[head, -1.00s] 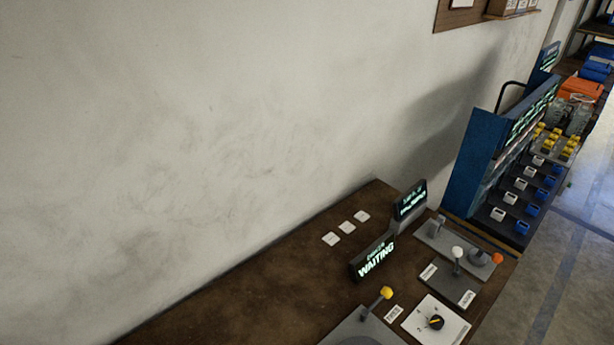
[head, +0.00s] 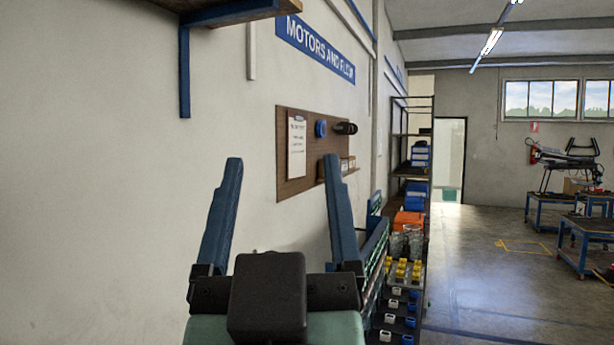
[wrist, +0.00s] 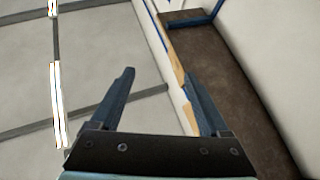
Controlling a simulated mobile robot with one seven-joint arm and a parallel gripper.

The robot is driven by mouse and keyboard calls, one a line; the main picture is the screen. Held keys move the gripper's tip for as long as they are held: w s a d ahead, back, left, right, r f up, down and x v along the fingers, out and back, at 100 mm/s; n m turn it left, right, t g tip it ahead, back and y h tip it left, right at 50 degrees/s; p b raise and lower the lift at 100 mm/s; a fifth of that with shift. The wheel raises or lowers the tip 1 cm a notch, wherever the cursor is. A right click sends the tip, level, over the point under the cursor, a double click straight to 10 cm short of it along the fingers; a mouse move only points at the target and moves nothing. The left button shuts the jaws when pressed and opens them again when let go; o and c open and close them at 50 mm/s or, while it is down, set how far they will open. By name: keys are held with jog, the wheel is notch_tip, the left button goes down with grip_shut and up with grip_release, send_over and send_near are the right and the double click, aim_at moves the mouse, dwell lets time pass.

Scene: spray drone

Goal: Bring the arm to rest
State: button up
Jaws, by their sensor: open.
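My gripper (head: 282,205) stands upright at the bottom middle of the head view. Its two blue fingers are spread wide apart, with nothing between them. The wrist view also shows the open gripper (wrist: 160,95), its fingers pointing up toward the ceiling and a shelf's brown underside (wrist: 215,60). The gripper touches nothing that I can see. The rest of my arm below the wrist is out of view.
A wall shelf (head: 230,12) juts out at upper left. A brown pegboard (head: 300,155) hangs on the wall beyond the gripper. A rack with yellow and blue parts (head: 402,272) stands to the right. The floor (head: 490,270) farther right is open.

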jog(key=s+d+r+m+t+h, duration=0.1)
jog(key=s+d+r+t, duration=0.1)
jog(key=s+r, duration=0.2)
jog(key=shift+s+r, duration=0.15)
jog(key=shift+r, duration=0.1)
